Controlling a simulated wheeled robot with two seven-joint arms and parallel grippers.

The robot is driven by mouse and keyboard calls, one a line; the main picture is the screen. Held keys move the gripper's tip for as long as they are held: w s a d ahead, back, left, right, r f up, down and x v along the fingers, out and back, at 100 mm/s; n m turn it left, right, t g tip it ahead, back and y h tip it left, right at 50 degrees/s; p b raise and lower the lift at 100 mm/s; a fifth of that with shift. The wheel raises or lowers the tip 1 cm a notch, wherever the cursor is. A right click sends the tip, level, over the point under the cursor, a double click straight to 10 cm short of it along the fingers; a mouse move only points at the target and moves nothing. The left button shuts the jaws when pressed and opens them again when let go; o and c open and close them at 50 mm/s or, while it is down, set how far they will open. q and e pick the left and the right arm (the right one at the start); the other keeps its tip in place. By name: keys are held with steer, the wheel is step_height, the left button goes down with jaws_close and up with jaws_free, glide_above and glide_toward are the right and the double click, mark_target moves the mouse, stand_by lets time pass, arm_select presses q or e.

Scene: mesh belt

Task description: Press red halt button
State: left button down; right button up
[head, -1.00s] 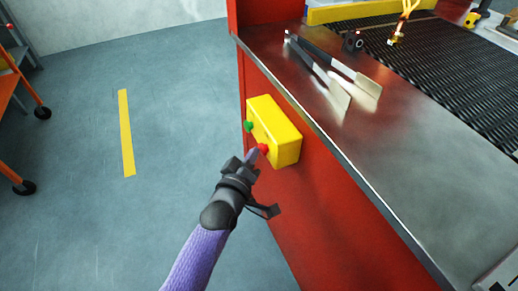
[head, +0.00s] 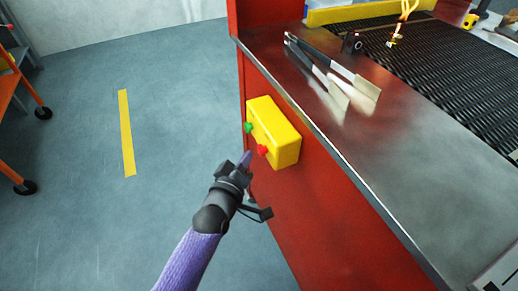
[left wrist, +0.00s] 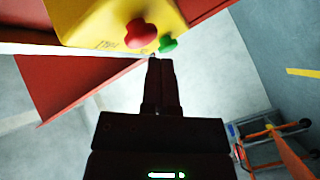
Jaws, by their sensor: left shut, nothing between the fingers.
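A yellow button box (head: 275,130) is mounted on the red side panel of the counter. It carries a red button (head: 262,150) and a green button (head: 249,128) on its left face. My left gripper (head: 247,158) is shut and empty, with its tips just left of and slightly below the red button. In the left wrist view the shut fingers (left wrist: 161,62) point up at the box, their tips below and between the red button (left wrist: 140,33) and the green button (left wrist: 168,44). A small gap shows between the tips and the red button. My right gripper is out of view.
A dark mesh belt (head: 440,65) runs behind. The floor (head: 80,220) left of the counter is open, with an orange cart (head: 12,100) at far left.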

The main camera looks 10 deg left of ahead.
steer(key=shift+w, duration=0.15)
arm_select(q)
steer(key=s+a, duration=0.1)
steer(key=a, duration=0.1)
steer(key=s+a+p, duration=0.1)
steer(key=a, duration=0.1)
steer(key=shift+s, duration=0.4)
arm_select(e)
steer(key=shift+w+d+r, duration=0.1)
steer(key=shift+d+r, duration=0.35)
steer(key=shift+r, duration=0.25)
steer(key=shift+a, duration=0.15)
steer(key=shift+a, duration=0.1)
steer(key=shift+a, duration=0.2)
arm_select(q)
steer(key=shift+a+f, duration=0.1)
steer(key=shift+f, duration=0.05)
